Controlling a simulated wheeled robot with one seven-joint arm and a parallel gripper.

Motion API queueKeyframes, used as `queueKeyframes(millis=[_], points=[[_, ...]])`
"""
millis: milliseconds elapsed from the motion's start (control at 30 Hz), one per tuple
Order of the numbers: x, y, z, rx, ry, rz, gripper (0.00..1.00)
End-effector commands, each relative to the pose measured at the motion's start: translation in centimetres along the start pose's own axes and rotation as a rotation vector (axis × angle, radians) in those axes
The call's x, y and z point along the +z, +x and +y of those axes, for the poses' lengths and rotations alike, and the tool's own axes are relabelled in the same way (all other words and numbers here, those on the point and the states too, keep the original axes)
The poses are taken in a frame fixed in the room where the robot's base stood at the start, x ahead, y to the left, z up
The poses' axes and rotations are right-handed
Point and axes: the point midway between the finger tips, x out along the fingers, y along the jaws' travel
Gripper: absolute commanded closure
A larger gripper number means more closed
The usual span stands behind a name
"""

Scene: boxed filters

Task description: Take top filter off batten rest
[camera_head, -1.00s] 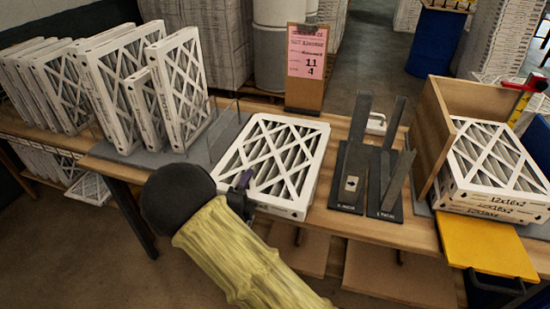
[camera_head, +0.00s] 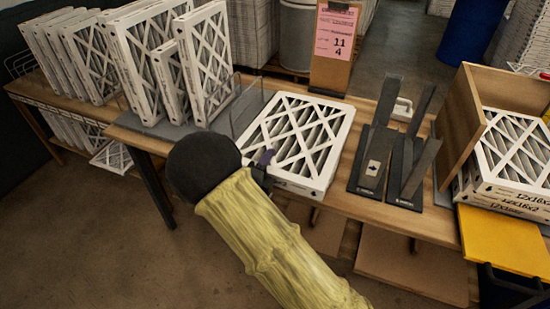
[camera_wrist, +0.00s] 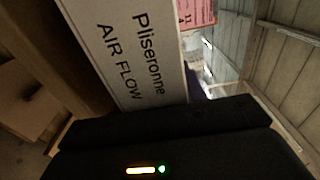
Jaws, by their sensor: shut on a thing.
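A white-framed pleated filter (camera_head: 300,140) lies flat on the wooden table, in the middle of the head view. My gripper (camera_head: 263,163) is shut on its near left edge; my dark wrist and yellow-sleeved arm reach in from below. In the wrist view, the filter's white side (camera_wrist: 130,50), printed "Pliseronne AIR FLOW", stands right against my dark gripper (camera_wrist: 165,115). Whatever is under the filter, battens or another filter, is hidden. I cannot tell whether the filter is lifted.
Upright filters (camera_head: 150,60) stand in a wire rack to the left. A dark slotted stand (camera_head: 385,165) is close on the right. Beyond it, a wooden box (camera_head: 460,125) borders stacked filters (camera_head: 515,150). A cardboard sign (camera_head: 333,50) stands behind. A yellow platform (camera_head: 500,240) is at front right.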

Motion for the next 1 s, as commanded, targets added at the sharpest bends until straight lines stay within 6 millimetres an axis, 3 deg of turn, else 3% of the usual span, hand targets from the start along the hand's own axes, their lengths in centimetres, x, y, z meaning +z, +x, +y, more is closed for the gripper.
queueKeyframes(millis=[533,1000], points=[[0.0,0.0,-8.6,-0.002,0.004,0.0,0.86],[0.0,0.0,-9.4,-0.002,0.0,0.0,0.86]])
